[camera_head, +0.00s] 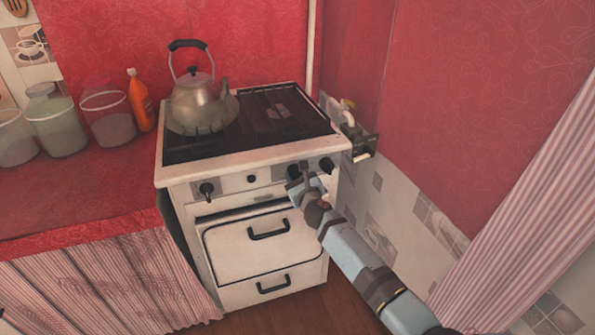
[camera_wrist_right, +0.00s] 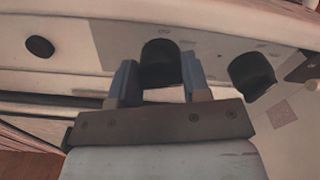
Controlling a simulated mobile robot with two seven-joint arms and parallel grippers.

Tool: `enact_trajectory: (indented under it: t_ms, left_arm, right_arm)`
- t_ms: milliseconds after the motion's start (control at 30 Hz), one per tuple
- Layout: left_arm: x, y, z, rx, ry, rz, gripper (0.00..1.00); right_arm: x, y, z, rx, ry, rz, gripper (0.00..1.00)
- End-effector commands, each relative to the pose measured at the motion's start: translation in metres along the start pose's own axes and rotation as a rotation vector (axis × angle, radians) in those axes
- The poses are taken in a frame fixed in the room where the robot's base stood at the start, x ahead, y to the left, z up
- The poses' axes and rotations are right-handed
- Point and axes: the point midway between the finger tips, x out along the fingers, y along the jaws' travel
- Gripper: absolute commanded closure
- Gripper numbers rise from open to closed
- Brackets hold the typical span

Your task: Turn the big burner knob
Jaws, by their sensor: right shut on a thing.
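The white stove has black knobs along its front panel. My right gripper (camera_head: 304,174) reaches the panel from the lower right. In the right wrist view its two fingers (camera_wrist_right: 160,82) are shut on a black burner knob (camera_wrist_right: 160,55), one on each side. In the head view the gripper largely hides that knob. Another black knob (camera_head: 326,164) is just to its right, and it also shows in the right wrist view (camera_wrist_right: 252,75). A further knob (camera_head: 207,189) is at the panel's left. I cannot tell which the task calls big. My left gripper is not in view.
A metal kettle (camera_head: 202,103) stands on the stove top (camera_head: 188,152). The oven door (camera_head: 240,256) with black handles is below the panel. A red counter (camera_head: 80,195) with jars and an orange bottle (camera_head: 140,102) is on the left. A tiled wall is close on the right.

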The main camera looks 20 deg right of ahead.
Motion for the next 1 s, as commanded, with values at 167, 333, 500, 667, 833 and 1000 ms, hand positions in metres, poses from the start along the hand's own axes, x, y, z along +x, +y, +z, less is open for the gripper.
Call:
enact_trajectory:
  t_ms: [167,333,500,667,833,1000]
  left_arm:
    - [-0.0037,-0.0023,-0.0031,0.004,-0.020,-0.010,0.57]
    - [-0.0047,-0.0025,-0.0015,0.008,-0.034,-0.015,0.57]
    - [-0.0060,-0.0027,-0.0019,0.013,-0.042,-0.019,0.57]
    - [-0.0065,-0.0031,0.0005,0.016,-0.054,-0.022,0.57]
    - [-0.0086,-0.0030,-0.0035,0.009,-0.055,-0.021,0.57]
    - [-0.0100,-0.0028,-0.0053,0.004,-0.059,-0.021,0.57]
  right_arm:
    - [-0.0002,0.0006,0.0031,-0.167,0.001,0.001,0.80]
    - [-0.0003,0.0015,0.0019,-0.330,0.001,0.001,0.80]
    - [-0.0003,0.0024,0.0010,-0.492,0.001,0.001,0.80]
    - [-0.0003,0.0029,0.0005,-0.644,0.001,0.001,0.80]
    - [-0.0002,0.0031,-0.0006,-0.805,0.001,0.001,0.80]
    - [-0.0002,0.0035,-0.0010,-0.957,0.001,0.000,0.80]
